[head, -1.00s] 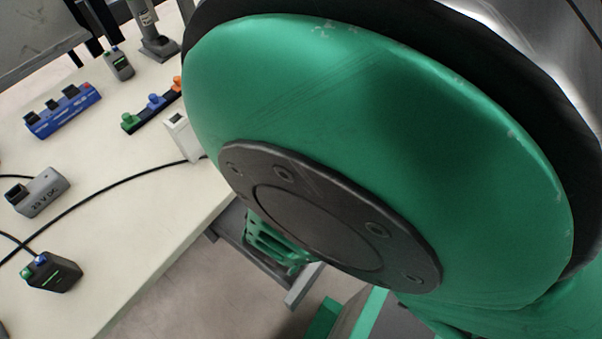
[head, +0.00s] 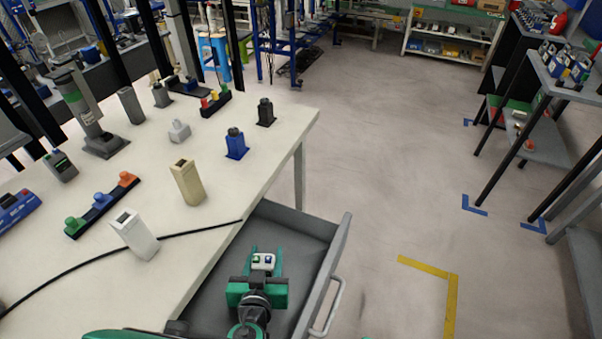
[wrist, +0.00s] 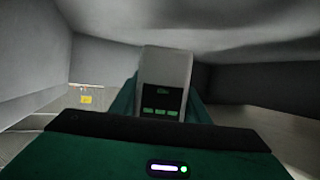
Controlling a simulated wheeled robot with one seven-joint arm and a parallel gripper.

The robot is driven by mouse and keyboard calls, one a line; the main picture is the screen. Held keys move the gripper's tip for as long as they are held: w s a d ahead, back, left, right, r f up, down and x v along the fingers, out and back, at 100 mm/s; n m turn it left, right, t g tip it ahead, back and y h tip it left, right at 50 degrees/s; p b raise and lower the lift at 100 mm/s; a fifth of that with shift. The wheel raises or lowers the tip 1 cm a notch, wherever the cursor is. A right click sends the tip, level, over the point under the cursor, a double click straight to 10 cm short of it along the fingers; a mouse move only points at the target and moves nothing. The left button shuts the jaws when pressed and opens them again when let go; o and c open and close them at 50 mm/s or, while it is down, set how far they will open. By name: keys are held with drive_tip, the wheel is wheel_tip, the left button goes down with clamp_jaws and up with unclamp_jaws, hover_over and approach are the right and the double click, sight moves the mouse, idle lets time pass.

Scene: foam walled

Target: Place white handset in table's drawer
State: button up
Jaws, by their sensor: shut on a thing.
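The white handset (head: 263,261) is in my gripper (head: 265,266), between its green fingers. In the wrist view the handset (wrist: 165,80) stands out beyond the gripper body, with a dark panel and green marks facing me. The table's drawer (head: 300,240) is grey and pulled open at the table's right side. My gripper and the handset are over or inside the drawer, within its walls in the picture. Grey walls surround them in the wrist view. I cannot tell whether the handset touches the drawer floor.
The pale table (head: 225,205) carries a white device (head: 134,235), a beige one (head: 187,183), a blue one (head: 236,144) and a black cable. The drawer's handle (head: 328,307) is on its right front. Open floor lies to the right, with shelves beyond.

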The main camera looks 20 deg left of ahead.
drive_tip(key=f, duration=0.3)
drive_tip(key=shift+w, duration=0.35)
drive_tip(key=shift+w+a+r, duration=0.1)
drive_tip(key=shift+w+a, duration=0.15)
drive_tip(key=shift+w, duration=0.4)
drive_tip(key=shift+w+a, duration=0.2)
drive_tip(key=shift+w, duration=0.4)
drive_tip(key=w, duration=0.1)
drive_tip(key=w+a, duration=0.1)
drive_tip(key=w, duration=0.2)
drive_tip(key=shift+w+a, duration=0.25)
drive_tip(key=shift+w, duration=0.05)
drive_tip(key=shift+f, duration=0.6)
drive_tip(key=shift+s, duration=0.1)
drive_tip(key=o, duration=1.1)
drive_tip(key=shift+f, duration=0.1)
